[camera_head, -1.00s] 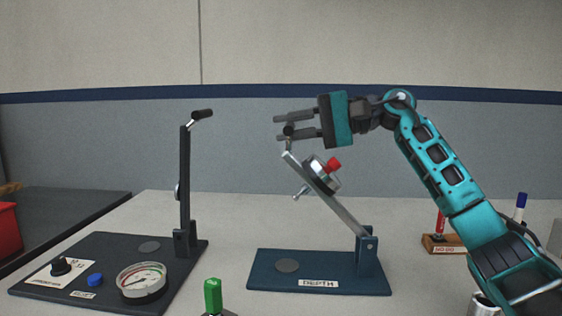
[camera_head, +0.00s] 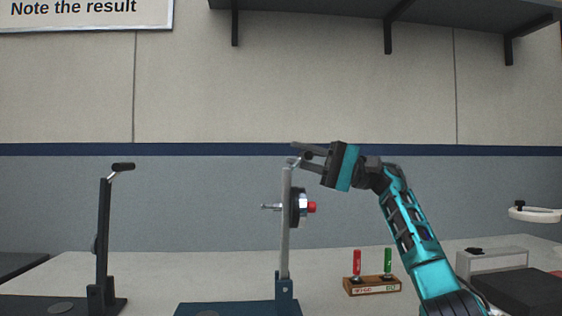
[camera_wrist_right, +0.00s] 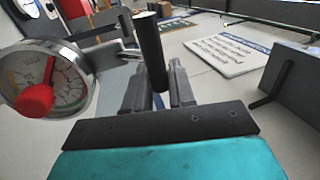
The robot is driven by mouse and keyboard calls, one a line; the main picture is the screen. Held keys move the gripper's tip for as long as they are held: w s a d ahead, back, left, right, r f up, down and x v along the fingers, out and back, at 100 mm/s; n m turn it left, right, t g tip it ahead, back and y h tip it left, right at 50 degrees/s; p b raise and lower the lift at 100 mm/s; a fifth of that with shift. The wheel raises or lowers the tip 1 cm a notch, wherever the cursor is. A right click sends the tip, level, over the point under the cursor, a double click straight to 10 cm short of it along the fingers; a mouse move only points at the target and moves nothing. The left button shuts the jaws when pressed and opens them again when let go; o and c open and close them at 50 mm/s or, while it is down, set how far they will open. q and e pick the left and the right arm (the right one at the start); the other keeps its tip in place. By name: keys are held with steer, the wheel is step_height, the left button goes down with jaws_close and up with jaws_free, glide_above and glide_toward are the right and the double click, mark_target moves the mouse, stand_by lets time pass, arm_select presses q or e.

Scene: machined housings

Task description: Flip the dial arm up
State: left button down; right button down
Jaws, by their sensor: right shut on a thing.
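The dial arm (camera_head: 285,235) is a silver bar hinged on a blue base (camera_head: 235,309), and it stands almost upright. A round dial gauge (camera_head: 298,209) with a red knob is fixed to it, with its stem pointing left. In the right wrist view the gauge face (camera_wrist_right: 68,82) shows at the left. My right gripper (camera_head: 308,158) is at the top of the arm, shut on its dark handle. The black handle (camera_wrist_right: 150,50) stands between the fingers in the right wrist view. My left gripper is not in view.
A second fixture with an upright black arm (camera_head: 104,230) stands at the left. A wooden block (camera_head: 372,287) holding a red and a green pen is right of the dial arm. A grey box (camera_head: 490,262) is at the far right. A shelf (camera_head: 440,12) hangs above.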

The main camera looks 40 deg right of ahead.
steer(key=shift+v, duration=0.9)
steer(key=shift+r, duration=0.1)
steer(key=c, duration=1.4)
jaws_free()
steer(key=shift+o, duration=0.9)
steer(key=shift+s+d, duration=0.15)
steer(key=shift+o, duration=0.5)
steer(key=p+v, duration=0.1)
steer(key=v, duration=1.1)
steer(key=shift+s+d, duration=0.2)
steer(key=shift+d, duration=0.1)
